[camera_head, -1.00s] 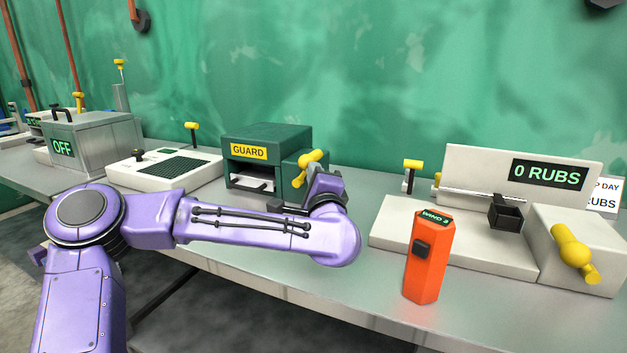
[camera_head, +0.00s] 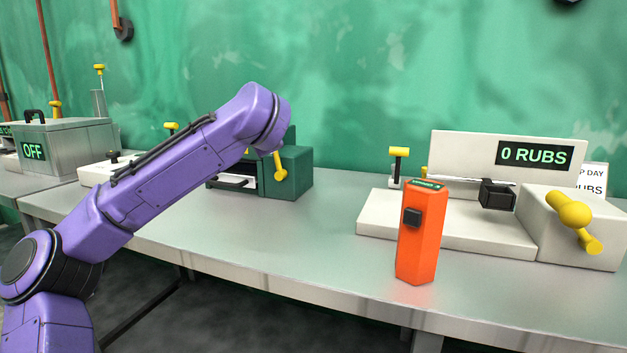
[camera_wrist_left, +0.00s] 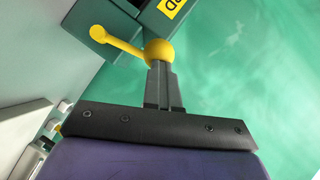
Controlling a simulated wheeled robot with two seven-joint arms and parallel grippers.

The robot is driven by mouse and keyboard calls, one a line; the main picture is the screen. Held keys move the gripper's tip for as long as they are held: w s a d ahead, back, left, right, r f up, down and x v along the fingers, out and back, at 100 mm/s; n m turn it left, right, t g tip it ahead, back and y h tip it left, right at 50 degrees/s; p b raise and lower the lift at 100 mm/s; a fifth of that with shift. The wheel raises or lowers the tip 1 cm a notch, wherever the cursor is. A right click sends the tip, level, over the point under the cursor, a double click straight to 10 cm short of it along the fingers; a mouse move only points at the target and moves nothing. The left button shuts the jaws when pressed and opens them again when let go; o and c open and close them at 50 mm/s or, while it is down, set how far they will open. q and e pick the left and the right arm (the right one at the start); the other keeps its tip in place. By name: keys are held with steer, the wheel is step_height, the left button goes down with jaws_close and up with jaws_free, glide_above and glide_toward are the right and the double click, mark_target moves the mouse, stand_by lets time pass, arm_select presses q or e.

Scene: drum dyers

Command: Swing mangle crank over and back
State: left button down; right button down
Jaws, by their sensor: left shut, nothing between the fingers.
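The mangle is a dark green box (camera_head: 296,172) on the bench, with a yellow crank (camera_head: 280,167) on its front right. In the head view the crank points down, and my purple left arm covers the mangle's upper left. In the left wrist view the yellow crank (camera_wrist_left: 124,45) shows a thin arm with a round ball at one end. My left gripper (camera_wrist_left: 161,68) is shut and empty, its tips right at that ball; I cannot tell whether they touch. The gripper is hidden behind my arm in the head view. My right gripper is not in view.
An orange hexagonal post (camera_head: 420,240) stands near the bench's front edge. Right of it is a white rub tester (camera_head: 450,225) reading 0 RUBS, with its own yellow crank (camera_head: 572,210). A grey box (camera_head: 65,145) reads OFF at left. The bench between mangle and post is clear.

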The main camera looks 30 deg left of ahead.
arm_select(q)
steer(key=shift+s+a+f+n+g+h+b, duration=0.15)
steer(key=shift+a+n+h+b, duration=0.25)
steer(key=shift+a+b, duration=0.4)
steer(key=shift+s+a+f+n+g+h+b, duration=0.1)
steer(key=shift+s+a+f+n+h+b, duration=0.25)
steer(key=shift+a+b, duration=0.45)
steer(key=shift+s+a+f+n+g+h+b, duration=0.1)
steer(key=shift+a+n+h+b, duration=0.15)
steer(key=shift+a+n+b, duration=0.4)
steer(key=shift+a, duration=0.3)
steer(key=shift+r, duration=0.1)
steer(key=w+r+v, duration=0.1)
steer(key=r+v, duration=0.1)
steer(key=v, duration=1)
steer(key=shift+d+p, duration=0.35)
steer(key=shift+d, duration=0.2)
steer(key=shift+r, duration=0.15)
